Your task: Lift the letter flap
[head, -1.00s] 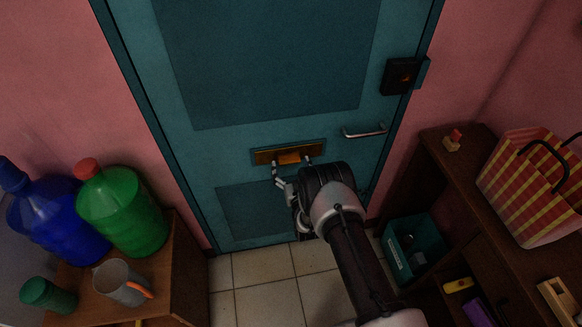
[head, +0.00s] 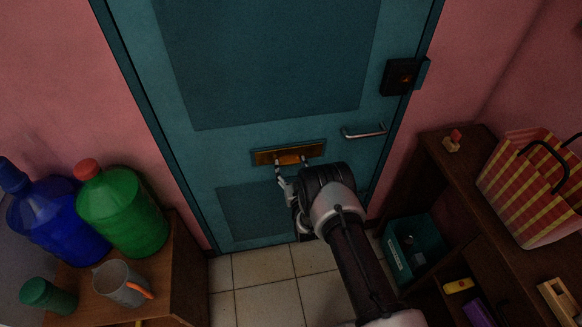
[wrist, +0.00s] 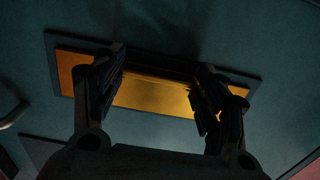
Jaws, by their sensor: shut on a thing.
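The brass letter flap (head: 265,158) sits in a dark frame low on the teal door (head: 230,100). My gripper (head: 291,164) is at the flap, with one finger toward each side of its middle part. In the wrist view the flap (wrist: 155,94) shows as a bright strip between the two dark fingers of my gripper (wrist: 158,82), and it runs on behind them to the left. The fingers are shut on the flap, though the exact contact is too dark to see. I cannot tell any clear lift of the flap.
A metal door handle (head: 364,132) and a dark lock box (head: 402,77) are on the door's right. A shelf with a striped bag (head: 535,185) stands at right. A cabinet at left bears a blue bottle (head: 60,220), a green bottle (head: 122,212) and a mug (head: 118,284).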

